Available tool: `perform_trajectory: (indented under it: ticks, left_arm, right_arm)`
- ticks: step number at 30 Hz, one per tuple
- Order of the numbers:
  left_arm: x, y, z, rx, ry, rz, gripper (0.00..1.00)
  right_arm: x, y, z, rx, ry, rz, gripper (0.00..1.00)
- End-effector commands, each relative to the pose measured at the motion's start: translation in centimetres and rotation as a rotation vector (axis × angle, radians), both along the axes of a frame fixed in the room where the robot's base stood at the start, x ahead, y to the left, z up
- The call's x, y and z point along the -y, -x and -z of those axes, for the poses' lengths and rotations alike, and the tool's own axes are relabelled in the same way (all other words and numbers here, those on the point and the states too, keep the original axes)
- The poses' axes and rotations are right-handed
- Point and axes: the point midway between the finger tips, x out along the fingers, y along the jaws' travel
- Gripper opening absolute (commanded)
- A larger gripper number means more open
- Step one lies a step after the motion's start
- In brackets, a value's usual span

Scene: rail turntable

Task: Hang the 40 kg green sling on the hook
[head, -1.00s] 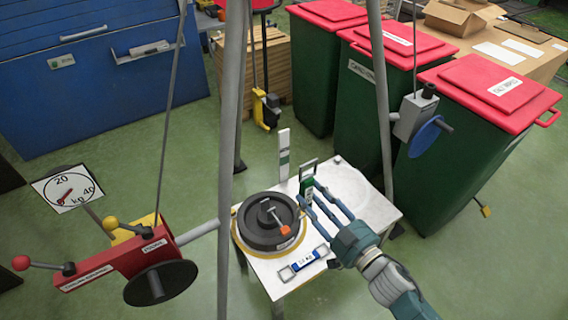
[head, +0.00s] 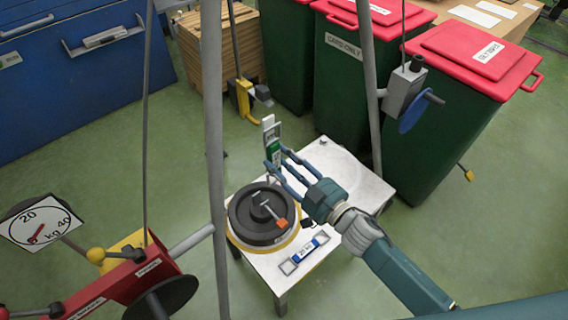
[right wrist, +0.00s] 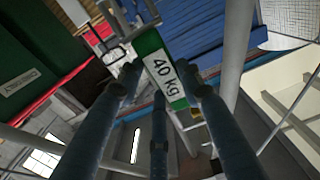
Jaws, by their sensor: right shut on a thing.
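The green sling (head: 274,152), labelled 40 kg in the right wrist view (right wrist: 162,75), is between the fingers of my right gripper (head: 277,163). The gripper is shut on it, near the back left of the white table. A grey loop shows at the sling's top. The yellow hook (head: 246,104), with a black part beside it, hangs beyond the table. The hook is up and left of the sling in the head view, with a visible gap between them. My left gripper is not in view.
The white table (head: 345,170) holds a round black weight (head: 250,228) and a blue 25 kg sling (head: 308,250). Grey frame legs (head: 212,150) stand around it. A red winch (head: 128,283) is at left, another winch (head: 403,93) at right. Green bins (head: 440,130) stand behind.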

Motion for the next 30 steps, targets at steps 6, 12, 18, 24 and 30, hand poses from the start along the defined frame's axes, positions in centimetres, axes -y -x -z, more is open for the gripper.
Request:
perform_trajectory:
  ticks: [6,12,18,24,30]
  left_arm:
    - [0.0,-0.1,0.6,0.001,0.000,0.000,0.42]
    - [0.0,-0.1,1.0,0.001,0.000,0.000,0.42]
    - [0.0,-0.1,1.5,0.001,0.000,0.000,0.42]
    - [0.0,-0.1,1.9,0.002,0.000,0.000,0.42]
    - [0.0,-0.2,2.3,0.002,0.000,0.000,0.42]
  right_arm:
    - [-0.9,-1.1,0.1,0.002,-0.002,-0.002,0.03]
    - [-1.5,-2.1,0.2,0.002,0.000,0.000,0.03]
    - [-2.3,-3.1,0.3,0.003,-0.001,-0.002,0.03]
    - [-2.9,-4.0,0.4,0.003,-0.001,-0.001,0.03]
    - [-3.7,-5.0,0.5,0.002,0.000,-0.001,0.03]
